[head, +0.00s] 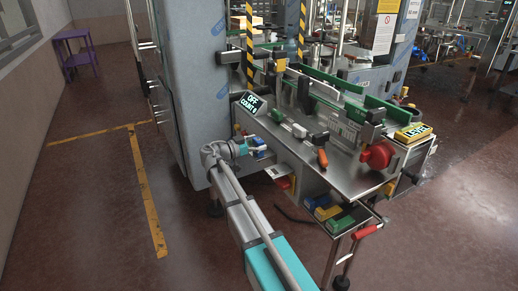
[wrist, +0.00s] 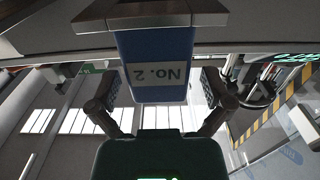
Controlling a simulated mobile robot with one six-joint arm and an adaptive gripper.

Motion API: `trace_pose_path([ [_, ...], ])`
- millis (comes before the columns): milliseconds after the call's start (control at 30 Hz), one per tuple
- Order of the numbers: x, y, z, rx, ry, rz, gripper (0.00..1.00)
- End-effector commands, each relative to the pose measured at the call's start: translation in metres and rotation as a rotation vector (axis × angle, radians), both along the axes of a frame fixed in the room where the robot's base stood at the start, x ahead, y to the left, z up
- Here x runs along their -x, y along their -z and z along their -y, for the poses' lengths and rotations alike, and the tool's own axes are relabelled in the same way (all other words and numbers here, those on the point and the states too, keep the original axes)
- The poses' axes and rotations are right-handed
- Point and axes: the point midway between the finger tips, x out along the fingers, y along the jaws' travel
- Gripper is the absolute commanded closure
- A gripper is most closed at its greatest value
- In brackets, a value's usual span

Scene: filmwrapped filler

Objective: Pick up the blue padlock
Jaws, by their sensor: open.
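A blue block-shaped body with a white label reading "No. 2", upside down, looks like the blue padlock (wrist: 155,45). A grey metal part crosses above it in the wrist view. My gripper (wrist: 158,90) is open, with one dark finger on each side of the blue body and a visible gap on both sides. In the head view, my gripper (head: 250,149) is at the left end of the machine's steel table, beside a small blue patch (head: 258,142) that is probably the padlock. Its shackle and what it hangs on are not clear there.
The steel table (head: 345,180) carries a red knob (head: 377,155), an orange-handled tool (head: 322,158) and green rails. A display (head: 251,103) stands above my gripper. A grey cabinet (head: 205,80) is behind. Coloured bins (head: 342,222) sit below.

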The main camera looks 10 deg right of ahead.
Motion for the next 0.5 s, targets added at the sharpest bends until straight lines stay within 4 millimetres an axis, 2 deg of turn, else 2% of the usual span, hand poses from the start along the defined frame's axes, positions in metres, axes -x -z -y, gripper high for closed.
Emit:
trace_pose_path([
  [400,0.0002,0.0000,-0.0006,0.000,0.000,0.000,0.00],
  [433,0.0002,0.0000,-0.0007,0.000,0.000,0.000,0.02],
  [500,0.0002,0.0000,-0.0007,0.000,0.000,0.000,0.15],
])
